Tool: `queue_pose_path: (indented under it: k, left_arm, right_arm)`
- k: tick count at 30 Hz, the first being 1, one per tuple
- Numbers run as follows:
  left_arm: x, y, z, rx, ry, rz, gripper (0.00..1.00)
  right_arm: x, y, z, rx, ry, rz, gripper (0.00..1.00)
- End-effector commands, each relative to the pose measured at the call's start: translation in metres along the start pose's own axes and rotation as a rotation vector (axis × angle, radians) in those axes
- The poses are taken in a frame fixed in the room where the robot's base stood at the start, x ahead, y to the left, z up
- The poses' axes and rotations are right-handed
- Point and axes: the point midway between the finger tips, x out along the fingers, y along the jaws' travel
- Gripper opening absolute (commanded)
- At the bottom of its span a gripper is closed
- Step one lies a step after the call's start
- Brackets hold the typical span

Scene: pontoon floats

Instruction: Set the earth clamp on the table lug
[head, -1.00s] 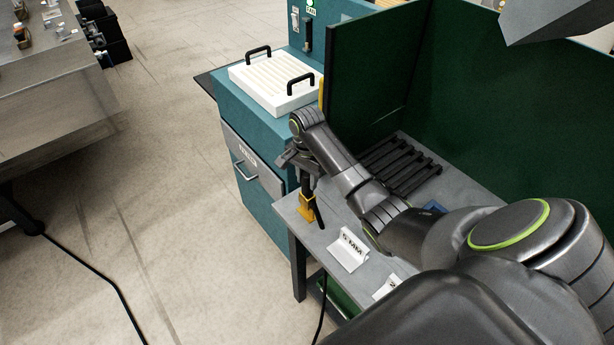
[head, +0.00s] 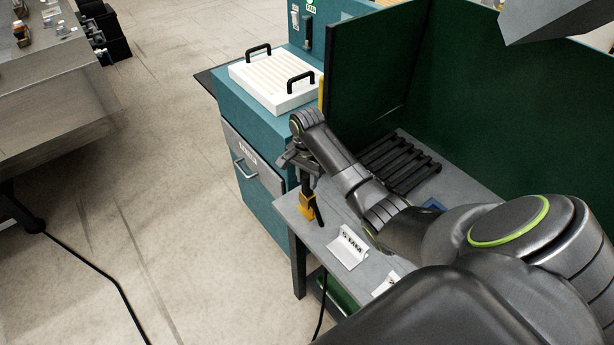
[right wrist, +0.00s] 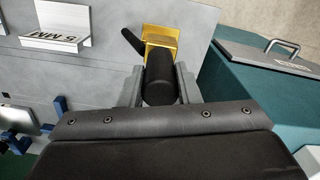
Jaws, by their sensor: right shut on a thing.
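The earth clamp (right wrist: 160,82) has a black round handle, a yellow body and a black lever sticking out to one side. My right gripper (head: 305,178) is shut on the black handle; the fingers sit on both sides of it in the right wrist view. The clamp's yellow part (head: 306,206) is below the gripper, at the near left corner of the grey table (head: 322,236). The table lug cannot be made out apart from the yellow part, so I cannot tell whether they touch. My left gripper is out of view.
A white "5 MM" sign (head: 348,247) stands on the table near the clamp. Black slats (head: 400,163) lie farther back, beside dark green screens (head: 375,75). A teal cabinet (head: 258,140) with a white handled tray (head: 275,82) adjoins the table.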

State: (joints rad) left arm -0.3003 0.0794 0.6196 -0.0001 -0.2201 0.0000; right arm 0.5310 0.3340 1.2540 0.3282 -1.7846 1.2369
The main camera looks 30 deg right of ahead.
Motion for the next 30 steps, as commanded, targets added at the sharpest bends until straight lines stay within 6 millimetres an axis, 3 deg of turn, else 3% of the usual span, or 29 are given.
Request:
queue_pose_path:
  k: [30]
  left_arm:
    - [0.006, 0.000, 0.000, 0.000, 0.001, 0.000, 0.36]
  right_arm:
    - [0.027, -0.001, 0.000, -0.001, 0.002, -0.002, 0.00]
